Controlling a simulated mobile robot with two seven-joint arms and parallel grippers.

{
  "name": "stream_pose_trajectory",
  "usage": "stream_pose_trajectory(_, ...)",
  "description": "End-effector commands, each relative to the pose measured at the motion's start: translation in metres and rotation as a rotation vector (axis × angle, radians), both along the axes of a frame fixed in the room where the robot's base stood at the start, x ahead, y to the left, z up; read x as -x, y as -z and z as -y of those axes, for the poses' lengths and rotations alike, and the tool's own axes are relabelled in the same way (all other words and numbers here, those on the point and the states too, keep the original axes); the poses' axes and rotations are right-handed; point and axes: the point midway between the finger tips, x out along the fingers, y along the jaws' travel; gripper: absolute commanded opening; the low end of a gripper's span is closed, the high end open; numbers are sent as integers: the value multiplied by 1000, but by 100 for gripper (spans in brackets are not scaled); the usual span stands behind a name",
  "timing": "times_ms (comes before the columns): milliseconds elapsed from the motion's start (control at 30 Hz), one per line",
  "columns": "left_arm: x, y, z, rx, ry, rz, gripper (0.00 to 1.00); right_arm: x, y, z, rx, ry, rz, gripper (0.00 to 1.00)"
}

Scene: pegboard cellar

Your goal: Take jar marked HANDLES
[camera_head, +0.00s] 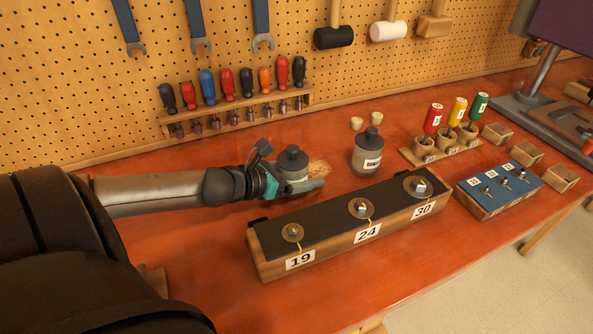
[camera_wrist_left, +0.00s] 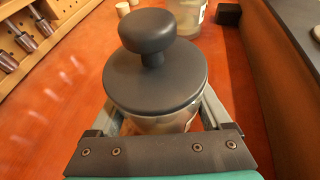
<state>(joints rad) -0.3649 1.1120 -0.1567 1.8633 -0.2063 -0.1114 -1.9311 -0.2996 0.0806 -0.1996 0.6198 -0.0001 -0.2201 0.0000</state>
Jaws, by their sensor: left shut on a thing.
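A glass jar with a dark grey knobbed lid (camera_head: 292,160) stands on the orange bench in the head view. My left gripper (camera_head: 300,186) is shut around this jar, below the lid. In the left wrist view the lid (camera_wrist_left: 155,75) fills the middle, with the fingers on both sides of the jar; its label is hidden there. A second jar with a grey lid and a white label (camera_head: 368,155) stands to the right, apart from the gripper; its label is too small to read. Its lower part shows in the left wrist view (camera_wrist_left: 188,18). My right gripper is not in view.
A long block marked 19, 24 and 30 (camera_head: 345,236) lies just in front of the jars. Two small wooden pieces (camera_head: 357,123) stand behind the second jar. A screwdriver rack (camera_head: 240,112) is behind the arm. A blue-topped block (camera_head: 505,188) and small wooden boxes are to the right.

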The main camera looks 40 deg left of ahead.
Motion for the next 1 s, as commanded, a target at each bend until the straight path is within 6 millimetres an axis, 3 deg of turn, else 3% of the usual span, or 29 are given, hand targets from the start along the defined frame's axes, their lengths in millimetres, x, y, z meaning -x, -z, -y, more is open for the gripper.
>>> stream_pose_trajectory(333, -1, -25, 0, -3, 3, 5, 0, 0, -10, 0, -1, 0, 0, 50)
stream_pose_trajectory(700, 0, -102, 0, -4, 3, 3, 0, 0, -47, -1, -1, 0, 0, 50)
stream_pose_trajectory(1000, -1, -149, 0, -2, 1, 4, 0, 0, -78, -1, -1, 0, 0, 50)
